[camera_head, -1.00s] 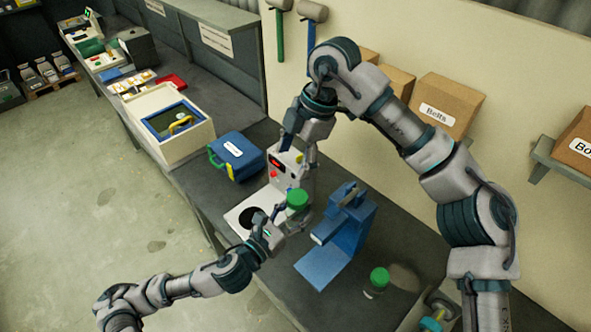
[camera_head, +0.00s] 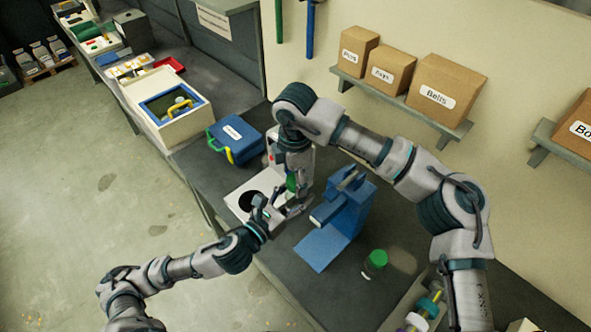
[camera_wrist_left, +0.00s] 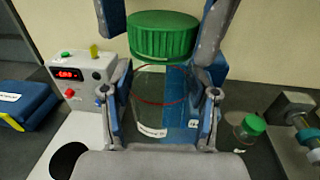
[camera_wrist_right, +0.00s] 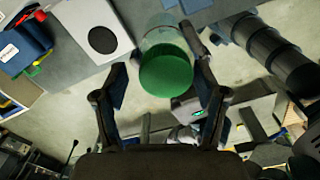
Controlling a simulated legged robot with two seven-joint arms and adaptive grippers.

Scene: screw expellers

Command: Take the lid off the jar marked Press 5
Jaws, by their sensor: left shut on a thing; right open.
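A clear jar (camera_wrist_left: 160,100) with a ribbed green lid (camera_wrist_left: 163,35) is upright in my left gripper. My left gripper (camera_wrist_left: 160,112) is shut on the jar's glass body, below the lid. The jar's white label is too small to read. My right gripper (camera_wrist_right: 160,82) points down over the jar, open, its fingers on either side of the lid (camera_wrist_right: 166,72); I cannot tell whether they touch it. In the head view the right gripper (camera_head: 294,188) hides most of the lid. A second green-lidded jar (camera_head: 376,263) stands on the bench, label unreadable.
A blue press-like stand (camera_head: 340,225) is just right of the grippers. A white machine with a red display (camera_wrist_left: 85,75) and a black round plate (camera_wrist_left: 68,160) is beside the jar. A blue case (camera_head: 235,139) lies farther back. Boxes (camera_head: 440,88) sit on a wall shelf.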

